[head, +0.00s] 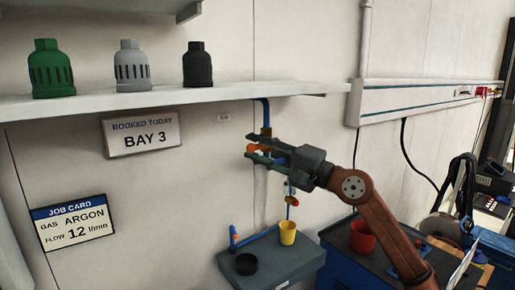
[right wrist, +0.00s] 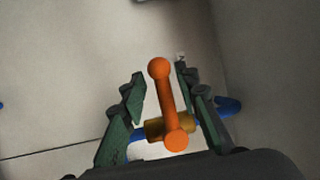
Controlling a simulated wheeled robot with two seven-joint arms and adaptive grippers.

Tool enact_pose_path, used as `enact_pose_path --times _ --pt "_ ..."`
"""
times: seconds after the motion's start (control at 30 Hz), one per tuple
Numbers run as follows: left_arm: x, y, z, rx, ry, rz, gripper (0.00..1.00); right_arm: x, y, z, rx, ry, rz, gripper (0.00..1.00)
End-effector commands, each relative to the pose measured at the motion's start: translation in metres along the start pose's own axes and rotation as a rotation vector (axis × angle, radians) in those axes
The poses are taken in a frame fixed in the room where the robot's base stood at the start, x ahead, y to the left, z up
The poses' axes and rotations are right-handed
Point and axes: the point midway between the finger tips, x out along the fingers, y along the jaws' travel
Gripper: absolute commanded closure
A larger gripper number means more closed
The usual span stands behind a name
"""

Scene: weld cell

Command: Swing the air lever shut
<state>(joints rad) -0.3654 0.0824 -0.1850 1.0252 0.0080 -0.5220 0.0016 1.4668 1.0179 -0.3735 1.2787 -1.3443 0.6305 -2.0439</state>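The air lever (right wrist: 166,100) is an orange bar with a round knob at each end, on a brass valve body (right wrist: 155,130). In the right wrist view it stands nearly upright, leaning slightly left at the top, between the two green fingers of my right gripper (right wrist: 161,80). The fingers are apart, with a gap on both sides of the lever. In the head view my right gripper (head: 252,147) points left at the wall, and a bit of the orange lever (head: 252,149) shows between its fingers. The blue air pipe (head: 266,112) runs down behind the gripper. My left gripper is not in view.

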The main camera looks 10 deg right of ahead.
Motion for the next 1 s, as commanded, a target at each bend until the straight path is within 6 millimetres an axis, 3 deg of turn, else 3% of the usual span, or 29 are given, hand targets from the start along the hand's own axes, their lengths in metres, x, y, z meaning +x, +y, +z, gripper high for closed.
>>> enact_pose_path --times 0.37,0.8,1.0 --pt "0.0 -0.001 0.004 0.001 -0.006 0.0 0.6 -0.009 -0.001 -0.002 0.001 0.003 -0.002 0.71" --pt "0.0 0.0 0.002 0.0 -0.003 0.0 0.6 -0.093 0.001 -0.001 -0.001 0.003 0.001 0.71" --pt "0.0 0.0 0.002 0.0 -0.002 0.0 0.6 -0.115 0.0 -0.001 0.0 0.002 -0.001 0.71"
